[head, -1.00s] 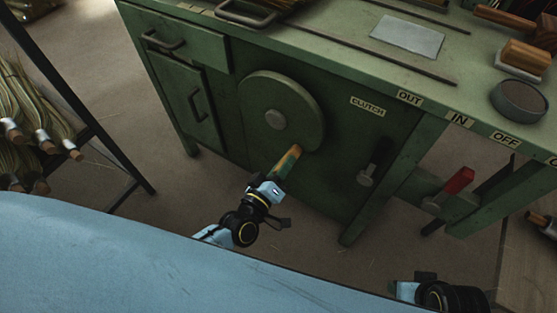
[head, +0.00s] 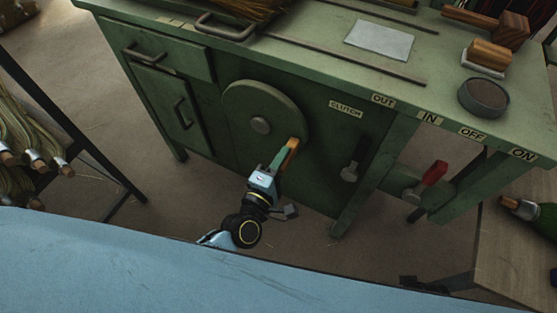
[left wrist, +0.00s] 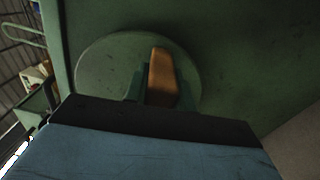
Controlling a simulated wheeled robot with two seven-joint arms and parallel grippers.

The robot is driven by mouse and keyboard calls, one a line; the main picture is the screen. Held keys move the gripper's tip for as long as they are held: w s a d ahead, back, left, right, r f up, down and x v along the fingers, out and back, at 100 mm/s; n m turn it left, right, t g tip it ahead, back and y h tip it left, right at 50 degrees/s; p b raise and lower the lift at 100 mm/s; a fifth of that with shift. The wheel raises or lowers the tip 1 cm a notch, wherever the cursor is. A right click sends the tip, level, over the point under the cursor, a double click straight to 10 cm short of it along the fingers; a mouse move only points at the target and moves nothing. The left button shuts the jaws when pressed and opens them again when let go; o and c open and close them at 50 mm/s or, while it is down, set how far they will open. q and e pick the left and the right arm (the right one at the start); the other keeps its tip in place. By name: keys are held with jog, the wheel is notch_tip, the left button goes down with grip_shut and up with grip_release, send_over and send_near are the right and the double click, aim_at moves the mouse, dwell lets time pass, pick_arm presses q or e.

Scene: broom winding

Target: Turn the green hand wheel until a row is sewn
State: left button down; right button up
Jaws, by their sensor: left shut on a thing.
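The green hand wheel (head: 250,108) is a round disc on the front of the green bench, with a grey hub at its middle. Its wooden handle (head: 292,147) sticks out at the wheel's lower right. My left gripper (head: 281,160) is shut on this handle. In the left wrist view the handle (left wrist: 162,78) stands between the fingers, with the wheel (left wrist: 105,68) behind it. My right gripper is not in view. The sewn row cannot be made out.
A clutch lever (head: 352,165) hangs right of the wheel, and a red-handled lever (head: 432,174) is further right. Labels line the bench's front edge. A rack of broom bundles (head: 30,150) stands at left, and a wooden table (head: 510,250) at right.

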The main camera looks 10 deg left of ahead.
pick_arm(q)
jog(key=shift+r, duration=0.15)
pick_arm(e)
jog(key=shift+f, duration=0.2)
pick_arm(q)
jog(key=c, duration=1.2)
grip_release()
jog(key=shift+o, duration=0.2)
jog(key=shift+s, duration=0.1)
jog(key=shift+s+a, duration=0.1)
jog(key=shift+s, duration=0.15)
jog(key=p+v, duration=0.1)
jog(key=v, duration=1.1)
jog(key=shift+s+p, duration=0.35)
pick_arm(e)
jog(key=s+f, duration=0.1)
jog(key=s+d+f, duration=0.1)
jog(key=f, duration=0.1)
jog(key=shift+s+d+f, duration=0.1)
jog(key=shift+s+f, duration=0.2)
pick_arm(q)
jog(key=shift+r, duration=0.15)
